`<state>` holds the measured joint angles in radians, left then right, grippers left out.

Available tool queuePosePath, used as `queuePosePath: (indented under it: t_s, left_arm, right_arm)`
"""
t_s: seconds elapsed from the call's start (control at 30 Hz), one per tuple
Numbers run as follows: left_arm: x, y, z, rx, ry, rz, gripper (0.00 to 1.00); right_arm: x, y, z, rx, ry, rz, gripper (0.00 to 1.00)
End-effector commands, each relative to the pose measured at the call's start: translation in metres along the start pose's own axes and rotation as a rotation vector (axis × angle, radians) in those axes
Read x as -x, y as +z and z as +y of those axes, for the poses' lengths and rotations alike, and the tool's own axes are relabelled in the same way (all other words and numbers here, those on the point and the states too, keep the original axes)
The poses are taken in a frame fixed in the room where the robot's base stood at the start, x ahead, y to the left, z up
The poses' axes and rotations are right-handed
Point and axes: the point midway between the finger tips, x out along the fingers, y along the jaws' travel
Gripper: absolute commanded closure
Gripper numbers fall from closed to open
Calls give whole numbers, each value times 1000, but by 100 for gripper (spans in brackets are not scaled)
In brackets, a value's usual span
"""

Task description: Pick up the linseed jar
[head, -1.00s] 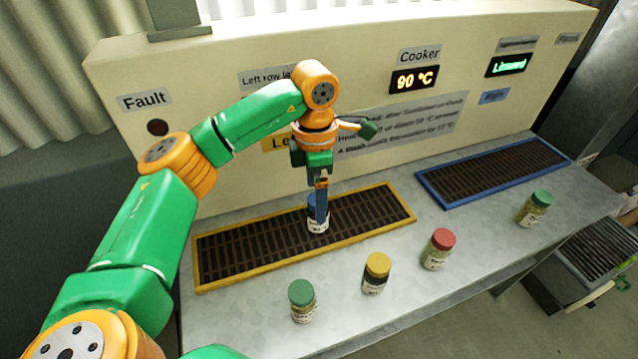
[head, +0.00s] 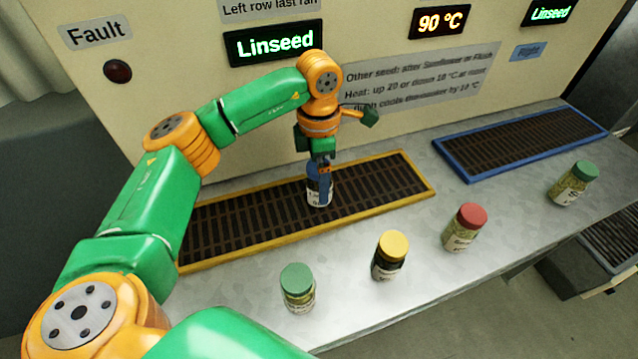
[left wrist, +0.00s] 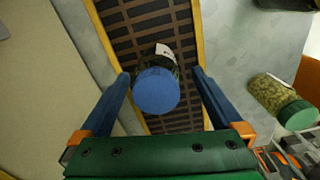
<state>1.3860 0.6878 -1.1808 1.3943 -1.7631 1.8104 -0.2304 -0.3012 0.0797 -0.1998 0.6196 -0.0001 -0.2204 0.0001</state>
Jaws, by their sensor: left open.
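A jar with a blue lid and a white label (head: 318,196) stands on the yellow-framed grate (head: 385,186). Its label is too small to read surely, so I cannot confirm that it is the linseed jar. My left gripper (head: 322,184) points down over this jar in the head view and hides part of it. In the left wrist view, the blue lid (left wrist: 156,92) sits between the two blue fingers of my left gripper (left wrist: 161,76), with gaps on both sides. The fingers are open. My right gripper is not in view.
Along the front of the metal bench stand a green-lidded jar (head: 298,288), a yellow-lidded jar (head: 389,256) and a red-lidded jar (head: 464,228). Another green-lidded jar (head: 573,184) stands farther right, near an empty blue-framed grate (head: 520,143). A lit "Linseed" display (head: 275,42) is on the panel behind.

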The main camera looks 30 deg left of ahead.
Motion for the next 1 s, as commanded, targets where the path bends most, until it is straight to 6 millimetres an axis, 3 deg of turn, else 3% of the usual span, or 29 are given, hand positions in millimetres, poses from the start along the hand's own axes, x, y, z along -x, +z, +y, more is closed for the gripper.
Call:
queuePosePath:
  t_s: [0.1,0.2,0.47,0.83,1.0]
  left_arm:
    - [-19,-1,3,1,-5,4,0]
    - [-38,-1,4,1,-3,3,0]
    - [-46,0,4,0,0,0,0]
    - [-46,0,4,0,0,0,97]
    - [-45,0,4,0,1,-1,100]
  right_arm:
    - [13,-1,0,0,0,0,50]
    - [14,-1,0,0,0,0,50]
    - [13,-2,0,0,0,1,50]
    - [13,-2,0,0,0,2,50]
    - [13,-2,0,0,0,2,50]
